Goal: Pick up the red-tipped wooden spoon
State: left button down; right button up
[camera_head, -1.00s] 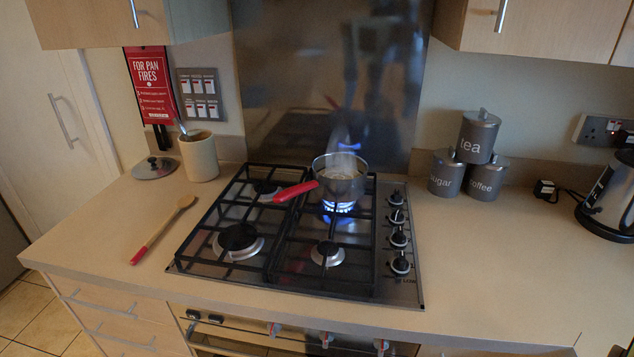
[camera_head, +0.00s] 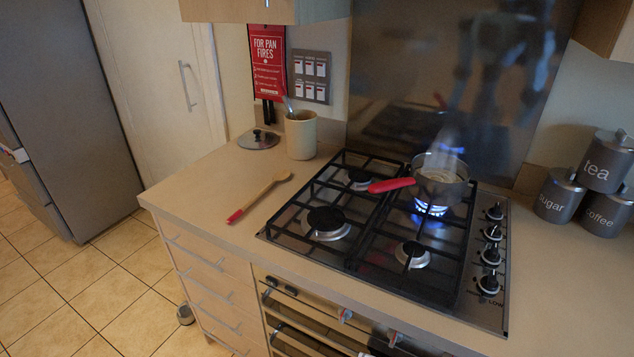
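The red-tipped wooden spoon (camera_head: 260,197) lies flat on the beige counter, left of the gas hob. Its red handle end points toward the counter's front left edge. Its wooden bowl end points toward the back, toward the hob side. Nothing covers it. Neither of my grippers shows in the head view.
The gas hob (camera_head: 326,224) has a lit back right burner under a steaming pan (camera_head: 441,190) with a red handle. A utensil pot (camera_head: 300,136) and a pan lid (camera_head: 259,139) stand behind the spoon. Canisters (camera_head: 559,196) stand at the right. Floor tiles (camera_head: 86,303) are clear at the left.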

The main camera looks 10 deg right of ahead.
aim_at(280, 176)
jog(key=u, duration=1.8)
jog(key=i, duration=1.05)
jog(key=z, duration=1)
